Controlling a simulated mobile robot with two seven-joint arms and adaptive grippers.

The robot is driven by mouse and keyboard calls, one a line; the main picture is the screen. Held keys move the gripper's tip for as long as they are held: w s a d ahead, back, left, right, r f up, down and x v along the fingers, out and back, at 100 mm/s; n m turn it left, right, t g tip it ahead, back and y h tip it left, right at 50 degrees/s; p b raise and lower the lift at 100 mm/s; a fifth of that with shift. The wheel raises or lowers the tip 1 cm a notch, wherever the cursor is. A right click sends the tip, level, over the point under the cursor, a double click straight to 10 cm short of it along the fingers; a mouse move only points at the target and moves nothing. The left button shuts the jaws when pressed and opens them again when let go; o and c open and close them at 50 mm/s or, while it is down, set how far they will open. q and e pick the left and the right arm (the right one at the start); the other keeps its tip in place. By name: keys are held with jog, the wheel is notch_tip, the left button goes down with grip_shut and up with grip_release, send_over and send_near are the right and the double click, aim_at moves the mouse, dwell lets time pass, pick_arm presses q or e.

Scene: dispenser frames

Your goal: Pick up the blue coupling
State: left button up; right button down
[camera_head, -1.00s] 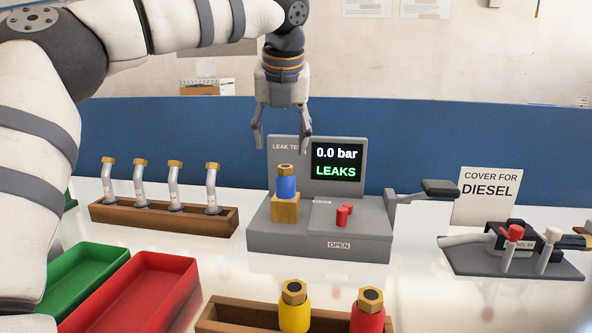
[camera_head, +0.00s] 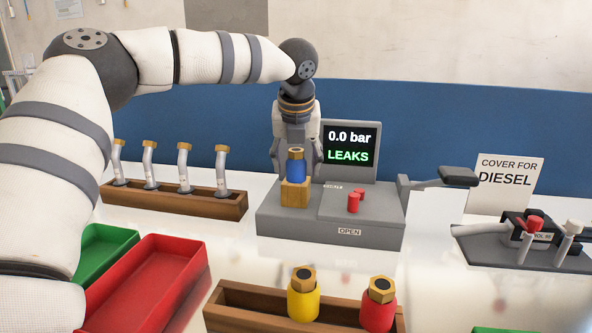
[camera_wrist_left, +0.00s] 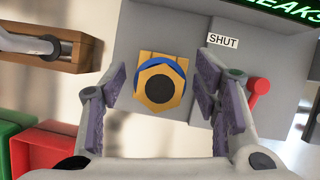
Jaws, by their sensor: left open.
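In the left wrist view the coupling (camera_wrist_left: 160,84) is seen from above, between the two fingers. My left gripper (camera_head: 296,166) points down at the coupling from behind it in the head view. Its fingers are open, one on each side, with a visible gap to the coupling in the left wrist view (camera_wrist_left: 160,98). The coupling hides part of the gripper in the head view. My right gripper is not in view.
The tester's screen (camera_head: 349,149) reads 0.0 bar, LEAKS. A rack of bent pipes (camera_head: 175,200), a red tray (camera_head: 145,285) and a green tray (camera_head: 105,248) are left. Yellow (camera_head: 303,300) and red (camera_head: 378,308) couplings stand in front.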

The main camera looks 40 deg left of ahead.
aim_at(297, 149)
pick_arm(q)
grip_shut()
jog(key=shift+r, duration=0.1)
jog(key=shift+r, duration=0.2)
notch_tip(297, 149, up, 3)
jog(key=shift+f, duration=0.1)
jog(key=s+d+r, duration=0.4)
jog(key=s+r, duration=0.1)
jog(key=r, duration=0.2)
jog(key=s+d+r, duration=0.4)
jog(key=s+r, duration=0.2)
jog(key=r, duration=0.2)
jog(key=shift+s, duration=0.2)
jog(key=shift+d+r, duration=0.1)
